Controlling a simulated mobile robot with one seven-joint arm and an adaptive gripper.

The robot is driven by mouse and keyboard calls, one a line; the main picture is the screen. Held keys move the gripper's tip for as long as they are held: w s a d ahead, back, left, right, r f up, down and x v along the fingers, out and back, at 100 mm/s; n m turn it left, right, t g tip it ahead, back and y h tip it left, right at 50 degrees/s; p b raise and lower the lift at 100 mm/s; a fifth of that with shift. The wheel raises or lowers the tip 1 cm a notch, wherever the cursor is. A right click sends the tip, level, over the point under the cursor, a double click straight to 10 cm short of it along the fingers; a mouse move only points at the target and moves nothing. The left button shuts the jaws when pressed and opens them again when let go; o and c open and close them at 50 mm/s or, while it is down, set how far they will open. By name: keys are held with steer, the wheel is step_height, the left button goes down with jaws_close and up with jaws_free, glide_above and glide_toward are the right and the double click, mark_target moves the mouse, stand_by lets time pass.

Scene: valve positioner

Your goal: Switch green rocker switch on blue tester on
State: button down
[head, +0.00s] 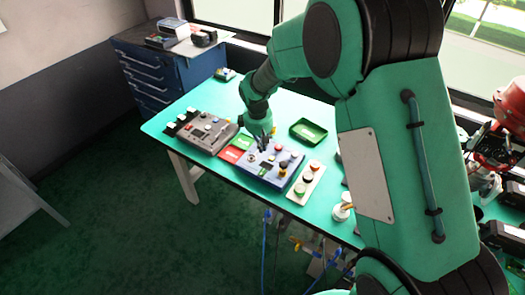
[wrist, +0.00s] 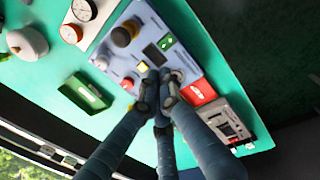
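The blue tester (head: 281,178) lies on the green table, with knobs and buttons on its top. In the wrist view the tester (wrist: 191,48) shows a dark display, a yellow button (wrist: 143,66), a red button (wrist: 127,83) and a green patch with a white mark (wrist: 165,43). I cannot tell whether this patch is the rocker switch; no other green switch is clear. My gripper (head: 264,141) points down over the tester's far left part. In the wrist view my gripper (wrist: 159,86) has its fingertips close together over the panel, hiding part of it. Contact cannot be told.
A grey control box (head: 207,131) and red and green cards (head: 236,150) are left of the tester. A green tray (head: 308,131) stands behind it. A white panel with round dials (head: 306,181) lies right of it. A blue drawer cabinet (head: 160,75) stands behind the table.

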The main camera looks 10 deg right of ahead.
mark_target(264, 169)
steer(key=f+b, duration=0.1)
steer(key=f, duration=0.3)
steer(key=w+d+f+b, duration=0.1)
steer(key=f, duration=0.3)
steer(key=f+b, duration=0.1)
steer(key=f, duration=0.4)
steer(key=shift+w+d, duration=0.15)
steer(key=shift+d+p, duration=0.1)
steer(key=shift+p, duration=0.4)
